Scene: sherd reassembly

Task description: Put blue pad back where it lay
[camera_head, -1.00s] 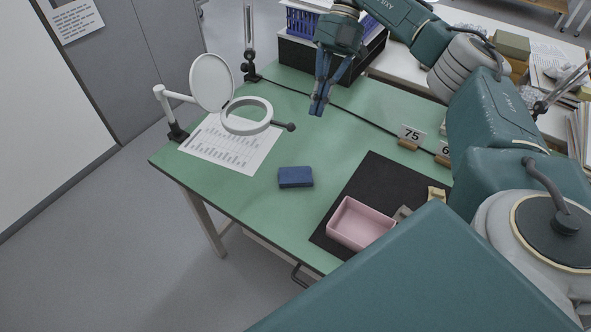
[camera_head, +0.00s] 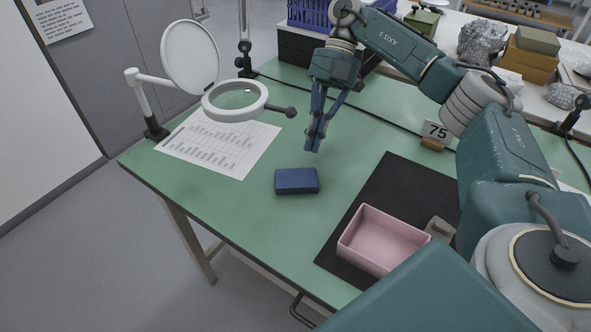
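The blue pad (camera_head: 297,181) lies flat on the green table top, left of the black mat, in the head view. My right gripper (camera_head: 313,148) points down above the table, behind the pad in the picture and apart from it. Its two fingers come together at the tips with nothing seen between them. My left gripper is not in view.
A pink open tray (camera_head: 383,240) sits on the black mat (camera_head: 425,185), with a small grey block (camera_head: 440,229) beside it. A ringed magnifier (camera_head: 236,100) and a printed sheet (camera_head: 217,145) are at left. A "75" marker (camera_head: 436,133) stands at right. Green table (camera_head: 245,215) around the pad is clear.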

